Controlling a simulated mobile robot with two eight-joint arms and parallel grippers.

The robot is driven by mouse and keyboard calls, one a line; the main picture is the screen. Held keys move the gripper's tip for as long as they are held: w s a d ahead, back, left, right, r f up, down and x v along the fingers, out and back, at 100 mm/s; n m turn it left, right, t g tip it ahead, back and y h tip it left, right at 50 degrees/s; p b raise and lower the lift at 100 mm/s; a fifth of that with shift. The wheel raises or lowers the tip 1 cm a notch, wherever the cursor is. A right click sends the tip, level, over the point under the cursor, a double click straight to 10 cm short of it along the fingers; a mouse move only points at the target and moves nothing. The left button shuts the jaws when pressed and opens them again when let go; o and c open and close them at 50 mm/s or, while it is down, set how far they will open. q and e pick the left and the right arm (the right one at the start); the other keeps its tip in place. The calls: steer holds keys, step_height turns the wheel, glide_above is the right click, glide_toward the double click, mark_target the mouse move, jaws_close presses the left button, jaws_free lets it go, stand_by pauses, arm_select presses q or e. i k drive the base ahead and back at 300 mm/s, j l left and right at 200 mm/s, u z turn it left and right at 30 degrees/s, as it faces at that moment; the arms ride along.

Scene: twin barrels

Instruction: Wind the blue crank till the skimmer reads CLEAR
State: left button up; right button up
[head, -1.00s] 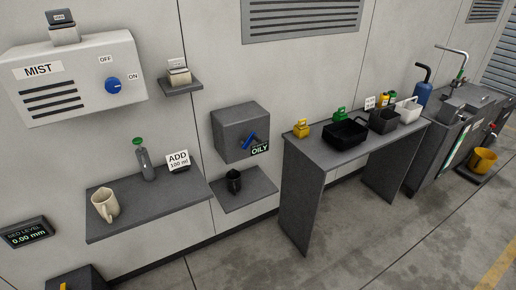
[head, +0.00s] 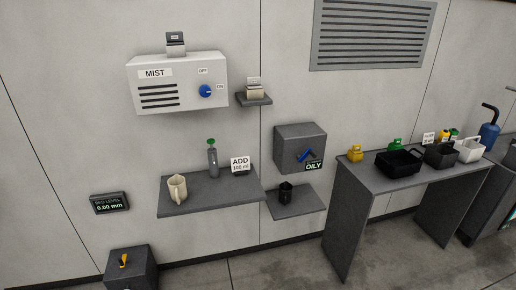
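The blue crank (head: 306,156) is on the front of a grey wall-mounted box (head: 300,134) right of the middle of the head view. A small dark sign (head: 314,166) at the box's lower right reads OILY. A black cup (head: 285,192) stands on a small grey shelf (head: 306,204) below the box. Neither of my grippers is in the head view, and nothing touches the crank.
A white MIST box (head: 178,97) with a blue knob is on the wall at left. A shelf (head: 225,197) holds a cream jug and a bottle. A grey table (head: 352,190) with baskets stands at right. A dark box (head: 131,268) is at lower left. Some floor is clear.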

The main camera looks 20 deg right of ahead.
mark_target(309, 150)
steer(key=u, duration=1.8)
steer(key=k+l+u, duration=0.15)
steer(key=l, duration=0.15)
steer(key=k+l+u, duration=0.15)
steer(key=l, duration=0.15)
steer(key=k+l+u, duration=0.15)
steer(key=l, duration=0.15)
steer(key=k+l, duration=0.2)
steer(key=l, duration=0.2)
steer(key=k+l, duration=0.25)
steer(key=l, duration=0.2)
steer(key=k+l, duration=0.2)
steer(key=l, duration=0.2)
steer(key=k+l, duration=0.2)
steer(key=l, duration=0.2)
steer(key=k+l, duration=0.2)
steer(key=l, duration=0.2)
steer(key=k+l, duration=0.25)
steer(key=l, duration=0.2)
steer(key=k+l, duration=0.2)
steer(key=l, duration=0.2)
